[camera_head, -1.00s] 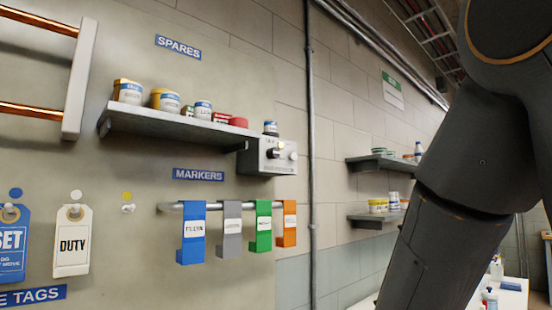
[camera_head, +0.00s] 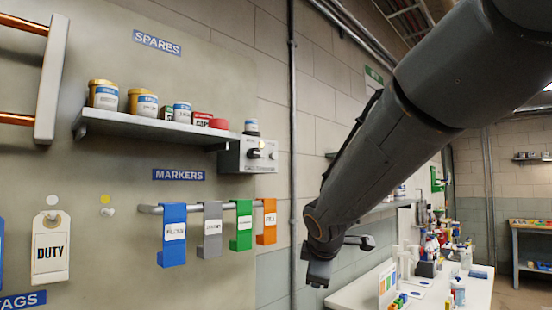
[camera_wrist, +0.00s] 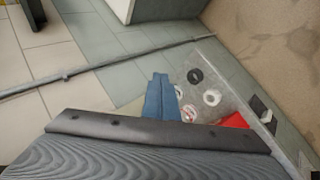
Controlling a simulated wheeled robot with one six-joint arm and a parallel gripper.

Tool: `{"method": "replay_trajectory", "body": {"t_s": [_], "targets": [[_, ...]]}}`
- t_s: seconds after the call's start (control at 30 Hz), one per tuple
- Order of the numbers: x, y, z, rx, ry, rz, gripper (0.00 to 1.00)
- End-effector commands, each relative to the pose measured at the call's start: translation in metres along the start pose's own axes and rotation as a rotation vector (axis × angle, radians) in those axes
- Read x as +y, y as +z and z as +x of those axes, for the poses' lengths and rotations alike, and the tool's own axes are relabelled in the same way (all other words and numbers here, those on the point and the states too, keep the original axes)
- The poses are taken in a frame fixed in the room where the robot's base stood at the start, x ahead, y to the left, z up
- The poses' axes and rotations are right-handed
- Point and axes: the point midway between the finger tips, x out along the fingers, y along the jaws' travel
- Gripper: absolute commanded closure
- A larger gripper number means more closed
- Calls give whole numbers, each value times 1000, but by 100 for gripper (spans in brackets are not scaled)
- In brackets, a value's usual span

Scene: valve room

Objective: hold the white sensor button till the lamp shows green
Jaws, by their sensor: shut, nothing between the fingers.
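A grey box (camera_head: 249,155) hangs at the right end of the wall shelf in the head view. A black knob (camera_head: 255,153) sticks out of its front, with a small pale round part (camera_head: 273,155) to the right that looks like the white button. I cannot make out a lit lamp or its colour. My gripper (camera_head: 318,274) hangs below and to the right of the box, apart from it, pointing down. In the wrist view my gripper's blue fingers (camera_wrist: 161,97) are together and empty; the box is not recognisable there.
The shelf (camera_head: 150,126) carries several jars and tins. Below it, a rail (camera_head: 150,209) holds blue, grey, green and orange markers. A vertical pipe (camera_head: 292,130) runs right of the box. A white table (camera_head: 430,290) with bottles stands at the lower right.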

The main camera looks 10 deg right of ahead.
Motion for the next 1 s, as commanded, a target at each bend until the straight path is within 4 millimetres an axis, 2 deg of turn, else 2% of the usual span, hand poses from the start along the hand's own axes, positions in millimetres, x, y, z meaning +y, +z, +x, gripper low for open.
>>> {"method": "replay_trajectory", "body": {"t_s": [0.03, 0.1, 0.3, 0.4, 0.5, 0.6, 0.7, 1.0], "targets": [[30, -10, -16, 16, 55, -74, 100], [68, -22, -36, 32, 131, -189, 100], [167, -55, -103, 32, 346, -497, 100], [204, -67, -136, 14, 436, -624, 100], [231, -76, -161, -7, 504, -720, 100], [248, -81, -178, -25, 547, -782, 100], [256, -84, -188, -34, 569, -813, 100], [258, -84, -189, -37, 574, -822, 100]]}}
